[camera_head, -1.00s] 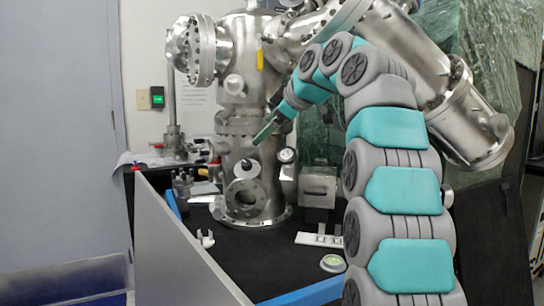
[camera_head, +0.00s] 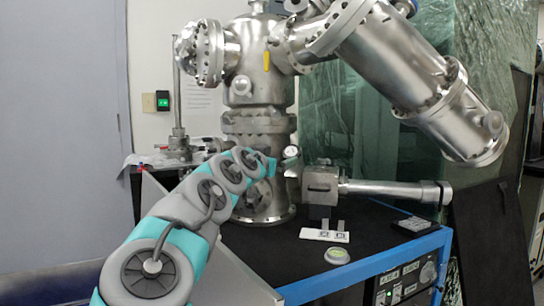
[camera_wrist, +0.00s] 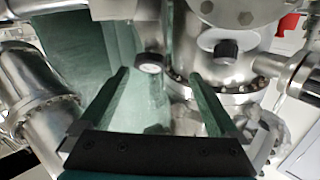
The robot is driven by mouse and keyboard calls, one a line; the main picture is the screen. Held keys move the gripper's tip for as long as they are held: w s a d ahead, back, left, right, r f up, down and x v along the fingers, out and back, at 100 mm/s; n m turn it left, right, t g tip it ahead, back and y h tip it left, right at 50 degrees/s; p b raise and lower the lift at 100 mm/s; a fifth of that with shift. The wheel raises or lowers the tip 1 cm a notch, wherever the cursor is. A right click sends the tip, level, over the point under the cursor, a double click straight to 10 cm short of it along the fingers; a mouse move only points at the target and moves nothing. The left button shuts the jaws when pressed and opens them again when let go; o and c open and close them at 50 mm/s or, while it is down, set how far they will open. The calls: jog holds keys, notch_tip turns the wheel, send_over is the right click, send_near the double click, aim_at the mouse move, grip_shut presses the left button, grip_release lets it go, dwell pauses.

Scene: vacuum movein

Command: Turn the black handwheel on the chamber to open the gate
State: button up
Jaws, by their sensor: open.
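The steel vacuum chamber (camera_head: 258,125) stands on the black table. In the wrist view a black round knob (camera_wrist: 227,48) sits on a pale disc on the chamber; it looks like the handwheel. It lies up and right of my right finger, apart from it. In the head view my arm hides it. My gripper (camera_wrist: 158,76) is open, with nothing held between its two green fingers. In the head view its end (camera_head: 266,164) is in front of the chamber's lower body; its fingers are hard to make out there.
A dark-rimmed round gauge (camera_wrist: 149,63) shows beyond the gap between my fingers. A steel valve box (camera_head: 320,184) with a long tube (camera_head: 385,188) stands right of the chamber. A white plate (camera_head: 324,235) and round dial (camera_head: 337,255) lie on the table (camera_head: 385,240).

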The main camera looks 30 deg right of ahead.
aim_at(290, 154)
jog(key=shift+m+h, duration=0.3)
jog(key=shift+m, duration=0.1)
jog(key=shift+s+d+p+x, duration=0.15)
jog(key=shift+s+p+x, duration=0.1)
jog(key=shift+x, duration=1.1)
jog(key=shift+s+d+p+x, duration=0.15)
jog(key=shift+p+x, duration=0.15)
jog(key=shift+x, duration=1.05)
jog(key=shift+s+d+p+x, duration=0.15)
jog(key=shift+p+x, duration=0.1)
jog(key=shift+x, duration=1.1)
jog(key=shift+a, duration=0.1)
jog(key=shift+c, duration=0.4)
jog(key=c, duration=1.3)
